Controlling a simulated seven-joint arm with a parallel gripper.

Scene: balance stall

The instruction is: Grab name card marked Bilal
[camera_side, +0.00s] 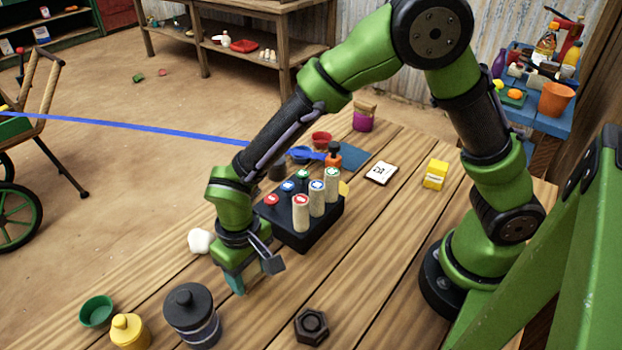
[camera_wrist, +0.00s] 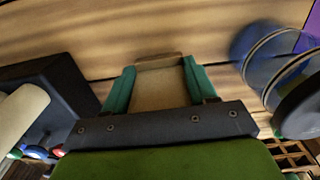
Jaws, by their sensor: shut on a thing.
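My gripper (camera_side: 238,284) is low over the front left of the wooden table, left of a black block. In the wrist view its teal fingers (camera_wrist: 158,76) are shut on a flat tan piece (camera_wrist: 160,92). No writing shows on the piece, so I cannot tell if it is the Bilal name card. In the side view the piece is hidden by the gripper. I cannot tell whether it touches the table. A white card (camera_side: 381,173) with a dark mark lies farther back; I cannot read a name on it.
The black block (camera_side: 312,236) with several coloured-top pegs stands close to my gripper. A dark lidded jar (camera_side: 192,318), yellow pot (camera_side: 129,331) and green bowl (camera_side: 96,311) stand at the front. A dark hex nut (camera_side: 312,326) and yellow box (camera_side: 435,174) lie right.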

